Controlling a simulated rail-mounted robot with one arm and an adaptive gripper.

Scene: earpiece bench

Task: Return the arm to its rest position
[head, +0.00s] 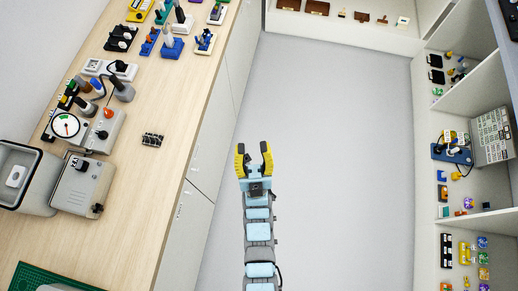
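My gripper (253,160) is in the middle of the head view, above the grey floor between the bench and the shelves. Its two black and yellow fingers stand apart, with nothing between them. My arm runs straight down from it to the bottom edge of the view. The gripper touches nothing.
A wooden bench (158,185) on the left holds a dial device (97,128), a grey bin (30,176), a metal box (84,188) and a small black item (152,140). Shelves (428,200) with small parts stand on the right. The floor (335,140) between is clear.

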